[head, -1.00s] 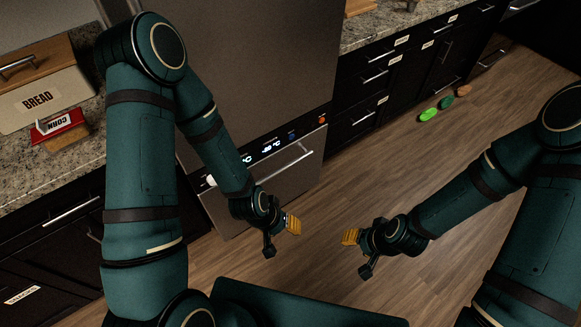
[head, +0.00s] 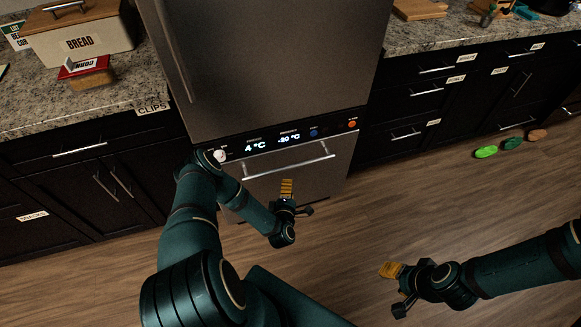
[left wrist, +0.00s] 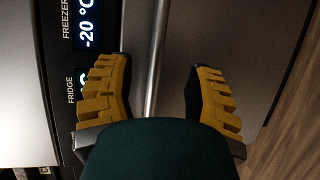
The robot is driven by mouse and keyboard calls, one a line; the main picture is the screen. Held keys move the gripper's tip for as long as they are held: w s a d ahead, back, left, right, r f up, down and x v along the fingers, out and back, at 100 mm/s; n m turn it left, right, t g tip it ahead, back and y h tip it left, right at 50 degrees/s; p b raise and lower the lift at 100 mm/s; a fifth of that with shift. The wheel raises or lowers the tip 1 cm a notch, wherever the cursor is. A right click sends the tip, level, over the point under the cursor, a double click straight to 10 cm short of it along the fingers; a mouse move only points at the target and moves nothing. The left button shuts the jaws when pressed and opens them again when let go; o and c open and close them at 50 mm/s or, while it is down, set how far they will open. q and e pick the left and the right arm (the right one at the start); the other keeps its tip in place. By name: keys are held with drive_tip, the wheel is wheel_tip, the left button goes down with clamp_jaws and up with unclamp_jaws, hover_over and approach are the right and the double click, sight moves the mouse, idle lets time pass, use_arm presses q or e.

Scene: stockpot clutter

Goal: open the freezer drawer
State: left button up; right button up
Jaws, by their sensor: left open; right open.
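The freezer drawer (head: 283,181) is the closed steel front at the bottom of the fridge, with a long silver bar handle (head: 310,153) across its top. My left gripper (head: 291,187) is open in front of the drawer, just below the handle in the head view. In the left wrist view the handle (left wrist: 157,55) runs lengthwise between the two yellow fingers of the left gripper (left wrist: 160,92). I cannot tell how deep it sits between them; neither finger visibly touches it. My right gripper (head: 395,283) is open and empty above the floor at lower right.
The control panel (head: 290,138) with lit temperatures sits above the handle. Black cabinets (head: 85,180) stand on both sides. Green and brown round items (head: 486,152) lie on the floor at right. The wooden floor (head: 400,215) before the drawer is clear.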

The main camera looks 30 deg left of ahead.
use_arm(q)
drive_tip(key=b+x, duration=0.3)
drive_tip(key=x, duration=1)
drive_tip(key=shift+w+a, duration=0.25)
drive_tip(key=shift+a, duration=0.15)
clamp_jaws()
